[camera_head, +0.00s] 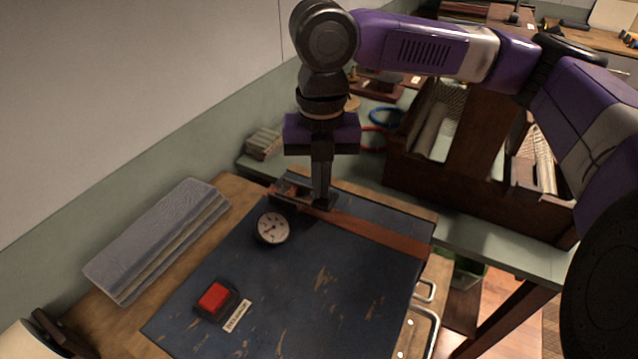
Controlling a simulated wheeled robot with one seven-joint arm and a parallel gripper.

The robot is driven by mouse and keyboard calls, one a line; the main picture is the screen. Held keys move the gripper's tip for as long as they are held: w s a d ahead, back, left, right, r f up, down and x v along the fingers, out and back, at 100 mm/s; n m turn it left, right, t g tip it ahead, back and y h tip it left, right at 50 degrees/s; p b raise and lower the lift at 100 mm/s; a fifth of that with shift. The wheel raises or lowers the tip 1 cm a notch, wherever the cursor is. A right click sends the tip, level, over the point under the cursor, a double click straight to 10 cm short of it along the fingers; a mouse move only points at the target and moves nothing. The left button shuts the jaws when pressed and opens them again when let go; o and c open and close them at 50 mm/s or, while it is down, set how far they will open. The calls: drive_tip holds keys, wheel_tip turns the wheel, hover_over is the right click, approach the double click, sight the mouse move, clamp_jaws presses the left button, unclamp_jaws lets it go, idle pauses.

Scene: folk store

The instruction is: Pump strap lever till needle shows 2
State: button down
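A dark blue board (330,285) lies on the wooden bench top. A brown strap (375,232) runs across its far part. A metal strap lever or buckle (292,187) sits at the strap's left end. A round white gauge (272,228) stands just in front of it; its dark needle is too small to read surely. My gripper (323,202) points down with its fingertips at the strap, just right of the lever and partly covering it. The fingers look close together, but I cannot tell whether they are shut or touch the lever.
A red button (213,297) on a dark base and a small label (237,316) lie at the board's front left. A stack of grey cloth (158,240) is on the left. A wooden rack (480,165) stands behind right. The board's front right is clear.

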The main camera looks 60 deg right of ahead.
wheel_tip(320, 180, up, 9)
drive_tip(key=p, duration=0.8)
idle(0.7)
